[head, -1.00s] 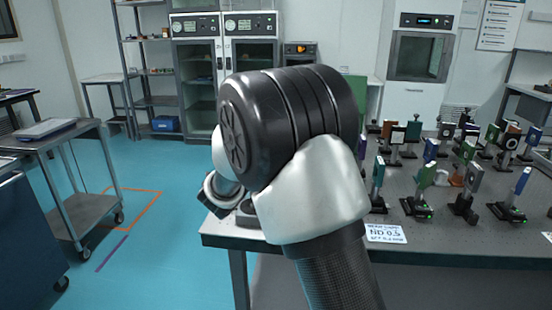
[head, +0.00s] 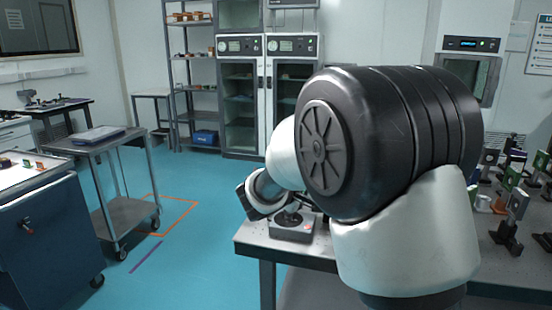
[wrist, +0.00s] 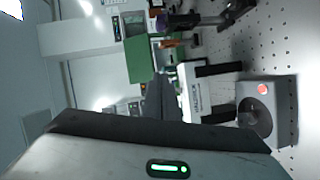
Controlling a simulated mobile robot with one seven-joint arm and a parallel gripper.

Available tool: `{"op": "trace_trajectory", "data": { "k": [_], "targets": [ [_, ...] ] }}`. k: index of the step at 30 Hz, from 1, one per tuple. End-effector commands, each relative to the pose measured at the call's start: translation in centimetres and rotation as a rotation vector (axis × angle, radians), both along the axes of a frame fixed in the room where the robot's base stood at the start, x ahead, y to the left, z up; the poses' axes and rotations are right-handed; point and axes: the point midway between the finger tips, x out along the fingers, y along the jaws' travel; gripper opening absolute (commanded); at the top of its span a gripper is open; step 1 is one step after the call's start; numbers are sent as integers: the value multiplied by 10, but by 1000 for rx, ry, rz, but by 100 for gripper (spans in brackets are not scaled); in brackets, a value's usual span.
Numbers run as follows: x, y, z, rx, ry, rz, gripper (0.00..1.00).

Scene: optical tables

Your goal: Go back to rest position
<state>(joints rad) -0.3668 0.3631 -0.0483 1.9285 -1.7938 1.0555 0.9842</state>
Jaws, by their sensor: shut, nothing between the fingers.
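My gripper (wrist: 160,88) shows in the wrist view as dark fingers, closed together with nothing between them, rising from a white and dark body with a green light. In the head view the fingers cannot be made out. My bent arm, with a large black joint and white links, fills the right centre and hides much of the table. A grey control box (head: 292,232) with a red button and a black knob sits on the table's near left corner, just below my wrist. It also shows in the wrist view (wrist: 284,112), right of the fingers and apart from them.
The optical table (head: 262,245) carries several mounted optics (head: 512,205) at the right. A grey cart (head: 125,212) and a dark blue cabinet (head: 45,235) stand at the left. Glass-door cabinets (head: 243,105) line the back. Blue floor between is clear.

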Motion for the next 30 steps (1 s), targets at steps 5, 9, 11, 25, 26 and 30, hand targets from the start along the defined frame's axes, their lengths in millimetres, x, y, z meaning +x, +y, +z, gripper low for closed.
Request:
{"op": "trace_trajectory", "data": {
  "k": [5, 9, 11, 25, 26, 30],
  "targets": [
    [-113, -76, 9, 254, 135, -244, 0],
    [-210, -89, -8, 531, 249, -353, 0],
    [-244, -82, -17, 650, 285, -368, 0],
    [-356, 9, -38, 1226, 322, -212, 0],
    [-359, 15, -38, 1253, 317, -196, 0],
    [-361, 20, -3, 1272, 321, -185, 0]
  ]
}}
